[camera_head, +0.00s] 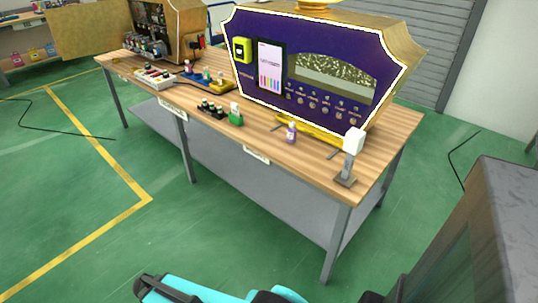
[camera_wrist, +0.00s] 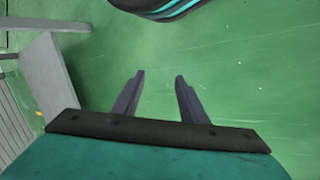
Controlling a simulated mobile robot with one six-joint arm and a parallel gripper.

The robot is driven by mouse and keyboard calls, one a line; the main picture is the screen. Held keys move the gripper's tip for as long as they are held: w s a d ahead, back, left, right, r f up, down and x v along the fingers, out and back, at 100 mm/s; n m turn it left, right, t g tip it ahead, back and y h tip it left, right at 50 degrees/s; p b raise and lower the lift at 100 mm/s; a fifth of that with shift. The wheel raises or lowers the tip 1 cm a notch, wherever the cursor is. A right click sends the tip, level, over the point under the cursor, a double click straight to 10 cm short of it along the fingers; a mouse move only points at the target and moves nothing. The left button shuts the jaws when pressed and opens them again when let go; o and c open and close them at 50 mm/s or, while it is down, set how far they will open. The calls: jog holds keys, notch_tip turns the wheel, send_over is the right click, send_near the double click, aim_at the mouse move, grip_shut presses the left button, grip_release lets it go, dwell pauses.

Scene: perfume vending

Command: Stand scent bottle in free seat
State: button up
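A small lilac scent bottle (camera_head: 292,132) stands upright on the wooden table near its front edge, in front of the purple vending machine (camera_head: 250,75). A dark rack (camera_head: 211,110) with several small dark-topped pieces sits farther left, beside a green holder (camera_head: 236,120) with a white top. Which seat is free is too small to tell. My gripper (camera_wrist: 159,76) is open and empty, with green floor between its fingers in the wrist view. It is away from the bottle.
The wooden table (camera_head: 270,152) carries coloured bottles (camera_head: 206,75) on trays at the back left and a white-headed stand (camera_head: 347,170) near the right corner. A grey lower shelf (camera_head: 250,190) lies below. A dark cabinet (camera_head: 505,230) stands at right. Green floor before the table is clear.

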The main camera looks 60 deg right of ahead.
jog(key=s+a+f+n+g+y, duration=0.1)
jog(key=s+a+f+n+y, duration=0.2)
jog(key=s+a+n, duration=0.4)
jog(key=shift+s+a+g+y, duration=0.4)
jog(key=shift+s+a+y, duration=0.1)
jog(key=shift+s+a, duration=2.25)
jog(key=shift+w+a, duration=0.2)
jog(key=shift+w, duration=0.05)
jog(key=shift+c, duration=1)
